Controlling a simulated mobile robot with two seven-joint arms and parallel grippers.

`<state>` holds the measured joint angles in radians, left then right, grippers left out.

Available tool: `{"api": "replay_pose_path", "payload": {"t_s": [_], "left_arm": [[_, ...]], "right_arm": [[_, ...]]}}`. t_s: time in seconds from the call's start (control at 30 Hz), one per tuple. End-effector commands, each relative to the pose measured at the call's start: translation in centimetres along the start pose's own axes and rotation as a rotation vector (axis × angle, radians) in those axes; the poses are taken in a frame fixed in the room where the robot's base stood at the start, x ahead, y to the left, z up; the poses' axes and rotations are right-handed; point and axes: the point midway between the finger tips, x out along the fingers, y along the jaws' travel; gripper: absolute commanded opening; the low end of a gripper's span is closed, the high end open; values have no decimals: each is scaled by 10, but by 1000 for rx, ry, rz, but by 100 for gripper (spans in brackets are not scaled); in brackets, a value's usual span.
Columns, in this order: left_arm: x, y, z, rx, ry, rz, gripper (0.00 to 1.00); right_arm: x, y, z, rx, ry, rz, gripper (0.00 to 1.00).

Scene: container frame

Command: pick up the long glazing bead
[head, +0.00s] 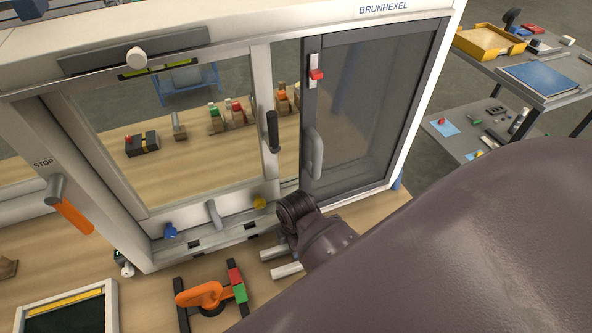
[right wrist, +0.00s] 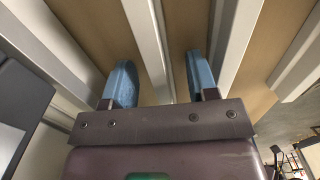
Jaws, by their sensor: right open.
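In the right wrist view, several long pale bars run over a wooden surface, and I cannot tell for sure which is the long glazing bead. One narrow pale bar (right wrist: 150,45) passes between the blue fingertips of my right gripper (right wrist: 158,64). The gripper is open, with a gap showing on both sides of this bar. In the head view, the ends of pale bars (head: 286,270) stick out on the bench beside my right arm, which hides the rest of them and the gripper fingers. My left gripper is not in view.
Wider pale bars lie at the right (right wrist: 235,42) of the fingers in the right wrist view. An orange-handled tool (head: 205,295) and a dark framed panel (head: 65,312) are in front. Tool shelves (head: 545,85) stand far right.

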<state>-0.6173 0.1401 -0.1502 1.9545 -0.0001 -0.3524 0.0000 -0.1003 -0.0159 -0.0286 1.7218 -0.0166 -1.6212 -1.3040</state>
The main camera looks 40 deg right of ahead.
Motion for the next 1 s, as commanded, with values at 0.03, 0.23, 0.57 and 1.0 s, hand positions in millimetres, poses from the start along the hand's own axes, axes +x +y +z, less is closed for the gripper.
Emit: {"api": "replay_pose_path", "payload": {"t_s": [0.03,0.23,0.57,1.0], "left_arm": [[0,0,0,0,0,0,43],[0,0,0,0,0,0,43],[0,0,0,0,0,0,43],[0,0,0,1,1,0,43]], "right_arm": [[0,0,0,0,0,0,53],[0,0,0,0,0,0,39],[0,0,0,0,-1,0,0],[-7,8,-6,1,-2,1,0]]}}
